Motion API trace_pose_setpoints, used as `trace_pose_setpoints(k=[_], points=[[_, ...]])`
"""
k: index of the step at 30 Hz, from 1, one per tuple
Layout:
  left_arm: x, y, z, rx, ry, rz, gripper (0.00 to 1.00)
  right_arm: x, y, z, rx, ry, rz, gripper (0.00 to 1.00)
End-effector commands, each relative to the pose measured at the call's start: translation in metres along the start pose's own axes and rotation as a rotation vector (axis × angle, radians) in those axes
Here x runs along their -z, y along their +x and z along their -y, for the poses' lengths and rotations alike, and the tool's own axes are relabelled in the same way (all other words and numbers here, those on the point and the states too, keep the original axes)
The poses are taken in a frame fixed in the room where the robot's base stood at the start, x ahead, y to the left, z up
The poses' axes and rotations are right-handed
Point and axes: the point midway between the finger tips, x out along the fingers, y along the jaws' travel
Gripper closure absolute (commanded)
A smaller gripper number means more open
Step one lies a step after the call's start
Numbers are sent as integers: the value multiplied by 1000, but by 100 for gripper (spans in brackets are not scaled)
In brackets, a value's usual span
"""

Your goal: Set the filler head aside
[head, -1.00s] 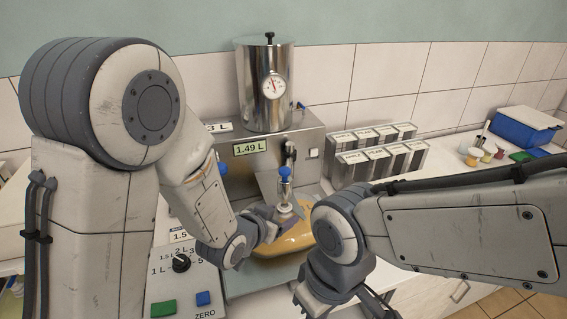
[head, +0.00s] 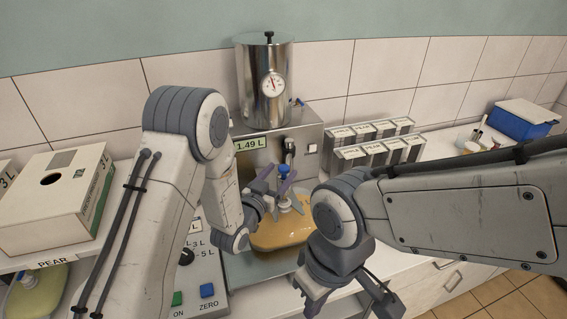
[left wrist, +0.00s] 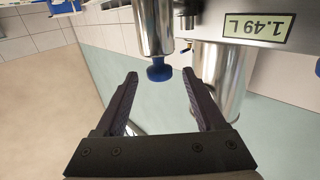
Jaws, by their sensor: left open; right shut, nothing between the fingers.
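The filler head (head: 284,170), a silver cylinder with a blue top, stands in front of the steel machine, over the yellow-orange bag (head: 285,232). In the left wrist view, which shows things upside down, its silver body and blue end (left wrist: 158,70) lie between and just beyond the spread fingertips. My right gripper (head: 314,302) is shut and empty, low in front of the counter.
The steel machine (head: 308,134) carries a tank with a gauge and a 1.49 L display. Labelled steel containers (head: 375,150) and a blue box (head: 524,121) stand to the right. A white-green carton (head: 50,200) is at the left. Counter between containers and right arm is partly hidden.

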Motion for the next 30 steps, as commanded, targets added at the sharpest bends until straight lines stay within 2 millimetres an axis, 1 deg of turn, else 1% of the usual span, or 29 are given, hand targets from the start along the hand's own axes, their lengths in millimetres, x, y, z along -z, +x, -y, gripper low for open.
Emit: trace_pose_setpoints(k=[1, 6, 10, 16, 17, 18, 20, 21, 22, 23, 30], points=[[3, 8, 0, -1, 0, 0, 29, 0, -8, 0, 0, -1, 0, 100], [1, 24, -1, -2, 0, 1, 29, 1, -13, 1, 0, -2, 0, 100], [0, 28, -1, -1, 0, 1, 29, 1, -14, 1, 0, -3, 0, 100], [-1, 28, -1, -1, 0, 1, 29, 0, -13, 1, 0, -3, 0, 100], [-1, 28, -1, -1, 0, 1, 32, 0, -13, 1, 0, -2, 0, 100], [0, 28, 0, -1, 0, 1, 48, 0, -13, 1, 0, -2, 0, 100], [0, 28, 0, -1, 0, 1, 71, 0, -13, 1, 0, -2, 0, 100], [0, 28, 0, -1, 0, 1, 86, 0, -13, 1, 0, -2, 0, 100], [0, 28, 0, -1, 0, 1, 98, 1, -13, 1, 0, -2, 0, 100], [0, 28, 0, -1, 0, 1, 100, 1, -13, 1, 0, -2, 0, 100], [0, 28, 0, 0, 0, 0, 100, 1, -13, 1, 0, -2, 0, 100]])
